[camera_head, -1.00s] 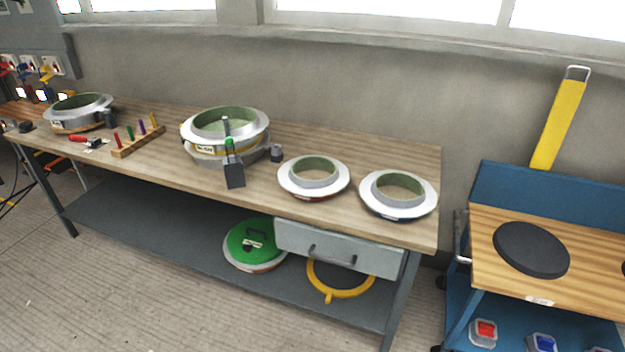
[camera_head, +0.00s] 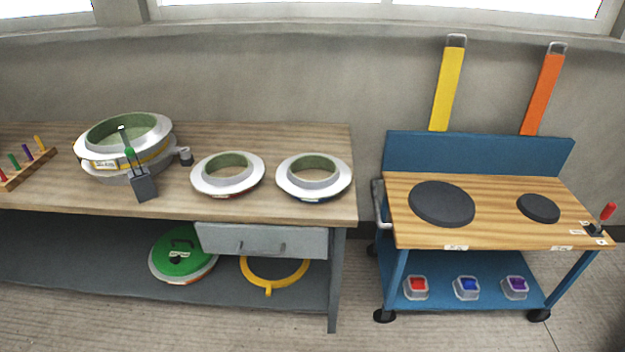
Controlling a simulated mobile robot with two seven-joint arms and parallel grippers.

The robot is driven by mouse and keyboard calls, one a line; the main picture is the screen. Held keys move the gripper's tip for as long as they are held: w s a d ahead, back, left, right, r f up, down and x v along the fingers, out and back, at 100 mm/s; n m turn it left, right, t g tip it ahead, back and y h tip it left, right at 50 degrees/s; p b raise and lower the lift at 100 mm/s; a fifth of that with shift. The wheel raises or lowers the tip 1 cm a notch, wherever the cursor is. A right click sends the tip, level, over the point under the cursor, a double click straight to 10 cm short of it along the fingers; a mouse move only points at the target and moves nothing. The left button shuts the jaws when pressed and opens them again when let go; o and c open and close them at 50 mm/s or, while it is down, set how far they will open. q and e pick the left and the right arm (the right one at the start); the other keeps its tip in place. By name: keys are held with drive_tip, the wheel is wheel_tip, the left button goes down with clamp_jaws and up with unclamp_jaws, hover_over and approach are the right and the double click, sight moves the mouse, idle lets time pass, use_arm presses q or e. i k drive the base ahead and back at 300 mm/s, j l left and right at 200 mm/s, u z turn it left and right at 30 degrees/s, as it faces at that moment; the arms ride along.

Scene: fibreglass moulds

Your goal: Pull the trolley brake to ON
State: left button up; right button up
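The trolley (camera_head: 480,156) stands at the right, with a blue frame, a wooden top and a blue lower shelf. A small lever with a red handle (camera_head: 607,211), which looks like the brake, rises from a dark base at the top's right front corner. It leans a little to the right. Small white labels (camera_head: 562,247) lie near its base, too small to read. Neither of my grippers is in view.
Two black round pads (camera_head: 441,203) lie on the trolley top. Tubs (camera_head: 466,288) sit on its lower shelf. The workbench (camera_head: 340,208) with ring moulds (camera_head: 228,174) stands left, a narrow gap between. Floor in front of the trolley is clear.

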sight(611, 207)
drive_tip(key=z, duration=1.65)
drive_tip(key=i+z, duration=0.1)
drive_tip(key=i, duration=0.4)
drive_tip(key=i+j+z, duration=0.15)
drive_tip(key=i, duration=0.4)
drive_tip(key=i+z, duration=0.1)
drive_tip(key=i, duration=0.4)
drive_tip(key=i+j+z, duration=0.1)
drive_tip(key=i+j, duration=0.15)
drive_tip(key=i, duration=0.25)
drive_tip(key=i+j+z, duration=0.15)
drive_tip(key=i, duration=0.35)
drive_tip(key=i+j+z, duration=0.1)
drive_tip(key=i+j, duration=0.2)
drive_tip(key=i, duration=0.2)
